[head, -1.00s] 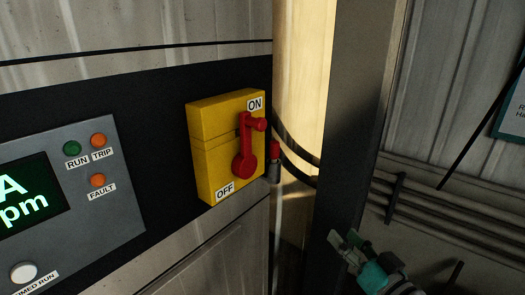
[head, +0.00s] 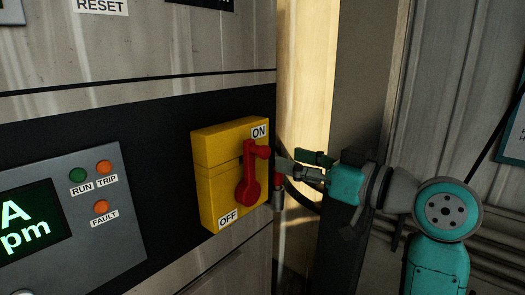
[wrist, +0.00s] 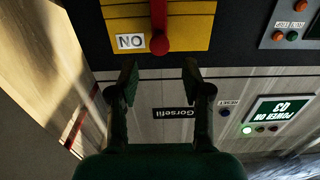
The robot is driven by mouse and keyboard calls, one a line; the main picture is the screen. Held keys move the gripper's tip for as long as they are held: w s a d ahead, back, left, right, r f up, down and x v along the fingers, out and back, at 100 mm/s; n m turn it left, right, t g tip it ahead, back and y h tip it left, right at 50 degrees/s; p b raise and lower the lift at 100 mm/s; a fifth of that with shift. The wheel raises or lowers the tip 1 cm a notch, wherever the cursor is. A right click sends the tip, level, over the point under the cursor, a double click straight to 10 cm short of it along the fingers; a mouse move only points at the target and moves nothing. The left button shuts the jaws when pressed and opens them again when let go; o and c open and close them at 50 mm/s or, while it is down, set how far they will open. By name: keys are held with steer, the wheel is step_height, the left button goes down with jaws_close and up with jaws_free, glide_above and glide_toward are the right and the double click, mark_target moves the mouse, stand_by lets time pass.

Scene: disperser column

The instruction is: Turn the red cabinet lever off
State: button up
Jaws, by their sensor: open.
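The red lever (head: 250,177) sits on a yellow switch box (head: 212,182) on the cabinet front in the head view. Its handle end points up toward the ON label (head: 259,132); the OFF label (head: 228,217) is below. My gripper (head: 302,166) is just right of the lever's handle end, open, apparently not touching it. In the wrist view, which is upside down, the lever (wrist: 159,42) lies beyond and between the two spread fingertips of my gripper (wrist: 160,73). The ON label (wrist: 131,41) is beside it. Nothing is between the fingers.
A control panel (head: 123,221) with a green screen and RUN, TRIP and FAULT lamps is left of the box. A small red and grey item (head: 278,193) hangs at the box's right. A dark upright post (head: 363,80) stands behind my gripper.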

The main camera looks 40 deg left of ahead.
mark_target(267, 152)
steer(key=a, duration=0.8)
steer(key=shift+w, duration=0.35)
jaws_close()
